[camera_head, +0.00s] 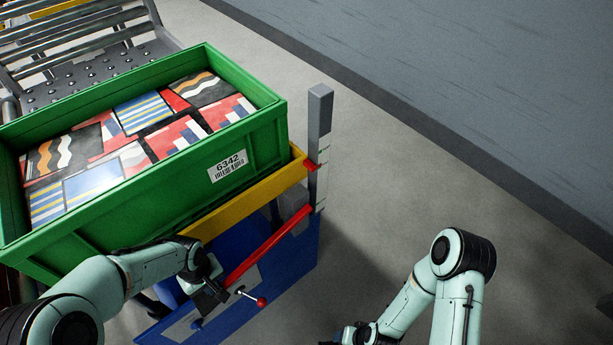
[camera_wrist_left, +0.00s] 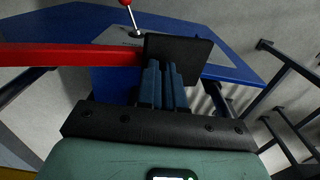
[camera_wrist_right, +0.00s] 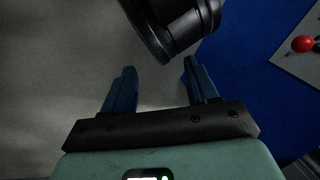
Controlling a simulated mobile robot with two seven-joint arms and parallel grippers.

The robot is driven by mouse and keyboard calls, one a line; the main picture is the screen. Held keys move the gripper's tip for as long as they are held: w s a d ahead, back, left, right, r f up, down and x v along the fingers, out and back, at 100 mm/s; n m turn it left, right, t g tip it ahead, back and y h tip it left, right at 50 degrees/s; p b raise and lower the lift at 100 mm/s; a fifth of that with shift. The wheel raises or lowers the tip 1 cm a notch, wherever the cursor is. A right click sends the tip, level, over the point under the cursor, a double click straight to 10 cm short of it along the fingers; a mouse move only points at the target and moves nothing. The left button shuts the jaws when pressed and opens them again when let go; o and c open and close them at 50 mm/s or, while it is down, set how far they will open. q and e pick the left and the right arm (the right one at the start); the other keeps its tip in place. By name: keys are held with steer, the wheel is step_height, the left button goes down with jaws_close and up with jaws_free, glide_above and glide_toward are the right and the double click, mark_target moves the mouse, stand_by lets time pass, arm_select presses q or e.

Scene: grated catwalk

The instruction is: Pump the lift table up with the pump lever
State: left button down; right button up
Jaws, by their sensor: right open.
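The lift table has a yellow platform (camera_head: 250,200) above a blue base (camera_head: 295,250). A red bar (camera_head: 265,243) runs down toward my left gripper (camera_head: 208,293). In the left wrist view the red bar (camera_wrist_left: 70,55) meets a flat black pad (camera_wrist_left: 190,52), which seems to be the pump lever's end. My left gripper (camera_wrist_left: 163,68) has its fingers close together over this pad; whether it is pinched or only touched is unclear. A small red-knobbed lever (camera_head: 250,296) stands beside it. My right gripper (camera_wrist_right: 160,72) is open and empty, low to the right.
A green crate (camera_head: 200,165) full of patterned boxes (camera_head: 145,110) sits on the platform. A grey post (camera_head: 320,120) with red pointers stands at its right corner. The floor to the right (camera_head: 400,180) is clear.

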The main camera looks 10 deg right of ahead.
arm_select(q)
steer(key=shift+s+a+f, duration=0.25)
steer(key=shift+s+f, duration=0.1)
steer(key=shift+f, duration=0.3)
arm_select(e)
steer(key=s+a+r+g+y+p, duration=0.1)
steer(key=s+a+r+g+p, duration=0.15)
steer(key=s+r+p, duration=0.4)
arm_select(q)
step_height(320, 180, up, 23)
steer(key=p, duration=1)
steer(key=shift+w+r+p, duration=0.15)
steer(key=shift+w+p, duration=0.1)
steer(key=shift+p, duration=0.1)
arm_select(e)
step_height(320, 180, up, 10)
steer(key=shift+a+n, duration=0.3)
steer(key=shift+a, duration=0.05)
arm_select(q)
steer(key=shift+s, duration=0.1)
arm_select(e)
steer(key=shift+s, duration=0.15)
